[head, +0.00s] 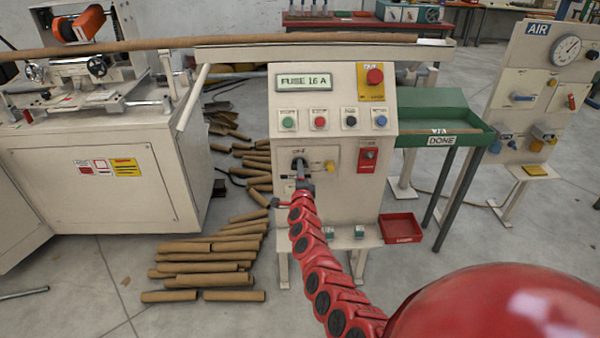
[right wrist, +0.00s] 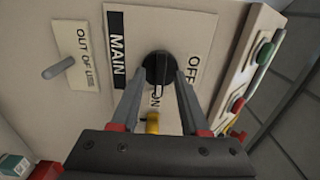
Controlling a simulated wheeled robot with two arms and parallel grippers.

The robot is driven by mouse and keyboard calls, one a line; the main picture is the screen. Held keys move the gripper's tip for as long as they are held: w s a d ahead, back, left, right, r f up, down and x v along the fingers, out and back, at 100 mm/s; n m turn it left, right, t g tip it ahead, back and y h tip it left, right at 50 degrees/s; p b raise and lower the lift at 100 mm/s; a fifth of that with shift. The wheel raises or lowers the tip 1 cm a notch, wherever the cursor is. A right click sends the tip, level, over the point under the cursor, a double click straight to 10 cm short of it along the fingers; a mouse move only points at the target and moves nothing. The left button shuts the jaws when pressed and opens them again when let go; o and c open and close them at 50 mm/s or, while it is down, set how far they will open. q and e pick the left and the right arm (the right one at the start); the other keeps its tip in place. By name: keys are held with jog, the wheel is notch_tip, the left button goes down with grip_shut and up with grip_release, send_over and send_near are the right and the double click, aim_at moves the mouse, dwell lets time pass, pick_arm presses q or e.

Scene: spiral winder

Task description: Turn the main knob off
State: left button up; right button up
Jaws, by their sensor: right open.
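The main knob (right wrist: 158,66) is a black rotary knob on a white plate marked MAIN, ON and OFF in the right wrist view. Its grip bar points toward the ON label, and the OFF label is off to the right. In the head view the knob (head: 299,162) sits on the lower front of the beige control cabinet (head: 345,205), partly covered by my gripper. My right gripper (head: 303,178) is open at the knob, with a finger on either side of it. I cannot tell whether the fingers touch it. My left gripper is not in view.
A yellow part (right wrist: 152,123) is just beside the knob. A lever (right wrist: 58,68) marked OUT OF USE is on the same panel. Coloured buttons (head: 320,122) and a red stop button (head: 375,76) are above. Cardboard tubes (head: 205,268) lie on the floor at left; a red tray (head: 400,228) is at right.

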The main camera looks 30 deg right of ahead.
grip_shut()
dwell(0.5)
jog(key=shift+n+p, duration=4.5)
jog(key=shift+n, duration=4.4)
